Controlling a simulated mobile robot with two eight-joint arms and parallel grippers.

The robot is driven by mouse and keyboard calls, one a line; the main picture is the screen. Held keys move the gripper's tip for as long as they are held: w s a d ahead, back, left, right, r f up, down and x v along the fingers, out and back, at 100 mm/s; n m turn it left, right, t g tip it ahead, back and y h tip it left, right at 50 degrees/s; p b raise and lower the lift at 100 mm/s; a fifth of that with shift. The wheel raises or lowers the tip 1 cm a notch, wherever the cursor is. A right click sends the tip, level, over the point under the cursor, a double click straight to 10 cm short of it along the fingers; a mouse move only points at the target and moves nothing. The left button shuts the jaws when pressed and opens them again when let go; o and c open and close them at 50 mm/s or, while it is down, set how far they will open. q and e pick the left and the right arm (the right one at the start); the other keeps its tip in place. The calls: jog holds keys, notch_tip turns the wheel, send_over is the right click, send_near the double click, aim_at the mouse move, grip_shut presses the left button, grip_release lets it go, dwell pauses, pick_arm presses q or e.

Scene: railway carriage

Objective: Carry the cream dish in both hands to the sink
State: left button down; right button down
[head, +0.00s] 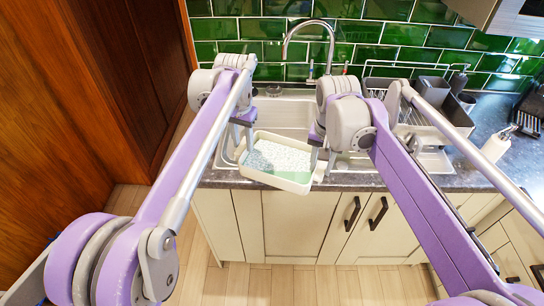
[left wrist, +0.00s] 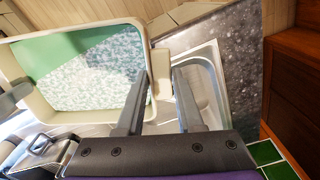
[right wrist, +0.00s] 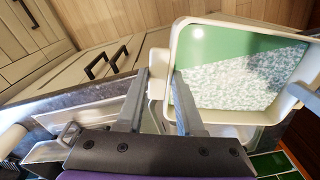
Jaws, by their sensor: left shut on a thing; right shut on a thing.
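The cream dish (head: 277,180) is a rectangular tray with a green and speckled white inside. It hangs over the front edge of the sink (head: 290,117), in front of the basin and above the counter edge. My left gripper (head: 241,139) is shut on the dish's left end. My right gripper (head: 318,158) is shut on its right end. In the left wrist view the dish (left wrist: 148,103) has its end handle between the fingers. In the right wrist view the dish (right wrist: 172,95) also has its handle between the fingers. The dish looks slightly tilted in the head view.
A chrome tap (head: 308,28) stands behind the sink. A dish rack (head: 425,97) and a white bottle (head: 496,145) stand to the right. Cream cupboards (head: 293,224) with dark handles lie below. A wooden wall (head: 70,90) closes the left side.

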pick_arm(q)
jog(key=shift+s+a, duration=0.1)
jog(key=shift+a, duration=0.2)
pick_arm(e)
jog(key=shift+a, duration=0.3)
